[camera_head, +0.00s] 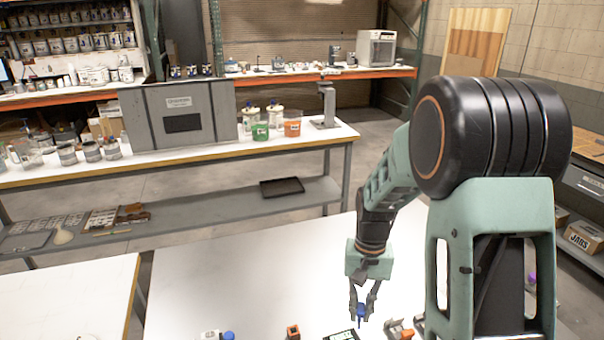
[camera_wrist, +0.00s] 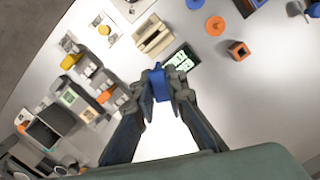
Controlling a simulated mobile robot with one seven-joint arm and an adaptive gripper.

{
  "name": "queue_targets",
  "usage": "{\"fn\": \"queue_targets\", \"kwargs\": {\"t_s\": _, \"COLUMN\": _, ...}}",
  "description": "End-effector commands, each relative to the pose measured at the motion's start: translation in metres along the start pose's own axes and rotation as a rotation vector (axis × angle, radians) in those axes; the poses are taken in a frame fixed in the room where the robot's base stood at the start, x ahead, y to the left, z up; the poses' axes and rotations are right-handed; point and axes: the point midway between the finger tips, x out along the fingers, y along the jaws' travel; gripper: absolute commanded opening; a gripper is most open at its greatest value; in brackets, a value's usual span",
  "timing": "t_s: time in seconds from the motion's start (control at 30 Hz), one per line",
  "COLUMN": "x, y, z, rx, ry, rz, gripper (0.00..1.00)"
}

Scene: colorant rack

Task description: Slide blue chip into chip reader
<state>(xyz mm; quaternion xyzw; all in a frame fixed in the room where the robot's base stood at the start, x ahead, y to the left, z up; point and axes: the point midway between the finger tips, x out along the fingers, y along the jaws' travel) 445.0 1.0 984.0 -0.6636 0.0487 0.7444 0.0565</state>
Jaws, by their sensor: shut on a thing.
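My gripper (camera_head: 363,300) is shut on the blue chip (camera_head: 361,313), above the white table. In the wrist view my gripper (camera_wrist: 160,88) has a finger on each side of the blue chip (camera_wrist: 159,82), which stands upright between the tips. A dark device with a lit green-white display (camera_wrist: 181,62) lies just beyond the chip, to its right. The same display (camera_head: 343,335) shows at the bottom edge of the head view. I cannot tell which device is the chip reader. The chip's lower end is not clearly visible.
In the wrist view, a beige slotted block (camera_wrist: 153,36), an orange disc (camera_wrist: 215,26) and an open orange box (camera_wrist: 238,50) lie beyond the chip. Several small devices (camera_wrist: 72,98) crowd the left. Bare white tabletop (camera_wrist: 265,95) lies to the right.

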Motion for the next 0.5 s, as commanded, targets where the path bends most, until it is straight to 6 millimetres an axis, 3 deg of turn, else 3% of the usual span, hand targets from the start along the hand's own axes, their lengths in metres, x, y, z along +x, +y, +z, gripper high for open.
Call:
{"fn": "queue_targets", "kwargs": {"t_s": 0.27, "x": -0.0142, "y": 0.0003, "z": -0.005, "rx": -0.15, "ry": -0.007, "rz": 0.021, "gripper": 0.0}}
{"fn": "queue_targets", "kwargs": {"t_s": 0.5, "x": -0.0088, "y": 0.0008, "z": -0.0001, "rx": -0.041, "ry": -0.003, "rz": 0.005, "gripper": 0.0}}
